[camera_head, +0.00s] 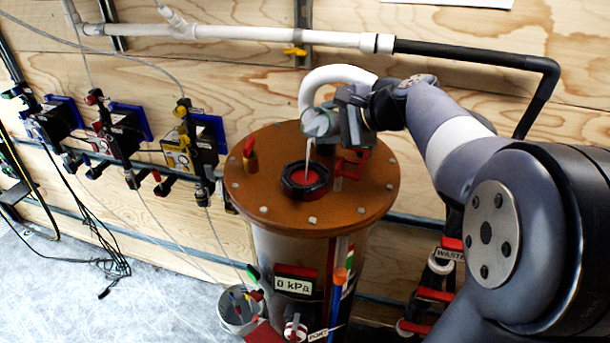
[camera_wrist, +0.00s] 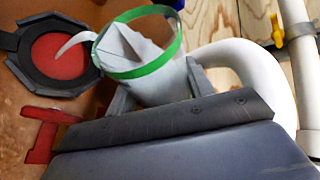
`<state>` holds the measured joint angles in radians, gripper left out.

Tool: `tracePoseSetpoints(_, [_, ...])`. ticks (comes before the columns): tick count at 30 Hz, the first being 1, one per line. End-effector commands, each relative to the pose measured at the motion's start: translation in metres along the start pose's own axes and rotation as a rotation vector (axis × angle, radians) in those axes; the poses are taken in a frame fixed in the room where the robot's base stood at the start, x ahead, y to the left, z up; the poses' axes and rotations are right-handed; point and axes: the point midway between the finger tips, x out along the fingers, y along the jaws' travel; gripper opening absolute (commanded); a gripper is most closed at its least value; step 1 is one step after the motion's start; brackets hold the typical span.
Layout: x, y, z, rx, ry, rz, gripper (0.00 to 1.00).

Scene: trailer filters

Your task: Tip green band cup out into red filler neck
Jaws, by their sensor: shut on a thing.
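The green band cup (camera_wrist: 150,62) is tilted in my gripper (camera_wrist: 150,95), which is shut on it. The green band (camera_wrist: 160,62) rings its rim. In the head view the cup (camera_head: 317,124) is held above the tank lid, beside the white curved pipe, and is partly hidden by my gripper (camera_head: 335,122). A thin whitish stream runs from the cup's lip down to the red filler neck (camera_head: 305,180), a black collar with a red inside. The neck (camera_wrist: 60,55) also shows at the left of the wrist view, with the stream arcing toward it.
The orange-brown lid (camera_head: 265,205) carries a red valve handle (camera_head: 352,165) beside the neck and an orange-red fitting (camera_head: 250,155) at left. A white curved pipe (camera_head: 325,75) rises behind the cup. A small bucket (camera_head: 238,313) hangs low at front left.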

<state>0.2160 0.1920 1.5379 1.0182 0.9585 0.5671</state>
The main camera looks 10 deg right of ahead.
Motion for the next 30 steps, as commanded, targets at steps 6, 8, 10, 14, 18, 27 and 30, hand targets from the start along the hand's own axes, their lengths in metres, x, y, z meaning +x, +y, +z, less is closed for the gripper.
tracePoseSetpoints(6, [0.0004,0.0005,-0.0002,-0.019,0.009,-0.009,0.22])
tracePoseSetpoints(8, [0.0004,0.0005,-0.0003,-0.024,0.012,-0.011,0.22])
tracePoseSetpoints(10, [-0.0001,-0.0002,0.0000,-0.030,0.014,-0.014,0.22])
tracePoseSetpoints(14, [-0.0004,-0.0007,0.0002,-0.040,0.019,-0.018,0.22])
tracePoseSetpoints(18, [-0.0007,-0.0011,0.0004,-0.051,0.024,-0.023,0.22])
tracePoseSetpoints(27, [-0.0014,-0.0021,0.0010,-0.074,0.035,-0.033,0.22])
tracePoseSetpoints(30, [-0.0017,-0.0025,0.0012,-0.082,0.039,-0.036,0.22])
